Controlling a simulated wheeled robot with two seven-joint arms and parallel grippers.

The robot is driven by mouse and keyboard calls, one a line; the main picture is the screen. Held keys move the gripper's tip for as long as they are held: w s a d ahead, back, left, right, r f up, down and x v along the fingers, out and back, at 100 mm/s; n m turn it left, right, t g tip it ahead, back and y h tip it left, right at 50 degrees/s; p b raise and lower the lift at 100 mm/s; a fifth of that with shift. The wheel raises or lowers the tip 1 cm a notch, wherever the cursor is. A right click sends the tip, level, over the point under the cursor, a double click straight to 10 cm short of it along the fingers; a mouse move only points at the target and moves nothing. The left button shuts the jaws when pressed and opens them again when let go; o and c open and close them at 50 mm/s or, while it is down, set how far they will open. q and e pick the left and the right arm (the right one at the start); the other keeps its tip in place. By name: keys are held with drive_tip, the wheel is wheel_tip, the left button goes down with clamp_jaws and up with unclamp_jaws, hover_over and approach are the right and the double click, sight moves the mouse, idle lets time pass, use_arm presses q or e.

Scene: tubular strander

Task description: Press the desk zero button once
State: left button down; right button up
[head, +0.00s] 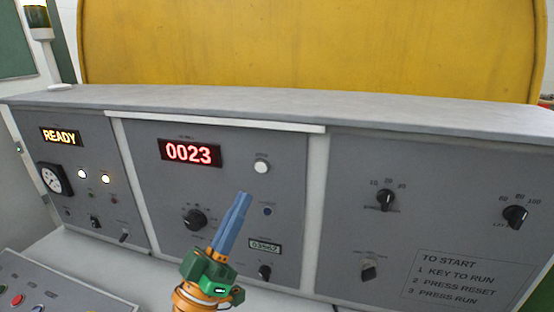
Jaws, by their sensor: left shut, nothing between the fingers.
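A white round button (261,166) sits on the middle grey panel, just right of a red display (190,153) reading 0023. The small label above the button is too blurred to read for sure. My left gripper (243,198) has blue fingers, shut and empty, pointing up toward the panel. Its tips appear a little below and left of the white button in the picture, and no contact with it shows. My right gripper is not in view.
A dark button (267,211), a counter (265,246) and knobs (195,220) share the middle panel. A left panel has a READY display (60,136) and gauge. A right panel (420,200) carries more knobs. A sloped button box (50,292) is at lower left.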

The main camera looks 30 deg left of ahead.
sight(261, 167)
use_arm(q)
drive_tip(key=w+a+b, duration=0.2)
drive_tip(key=w, duration=0.5)
drive_tip(key=shift+w+r+h+b, duration=0.15)
drive_tip(key=shift+h+b, duration=0.15)
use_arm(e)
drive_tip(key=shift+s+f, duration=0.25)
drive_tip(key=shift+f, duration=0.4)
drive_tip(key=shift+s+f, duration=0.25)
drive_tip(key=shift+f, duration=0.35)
use_arm(q)
drive_tip(key=shift+a, duration=0.1)
idle(0.8)
drive_tip(key=shift+w+a, duration=0.1)
drive_tip(key=shift+w, duration=0.3)
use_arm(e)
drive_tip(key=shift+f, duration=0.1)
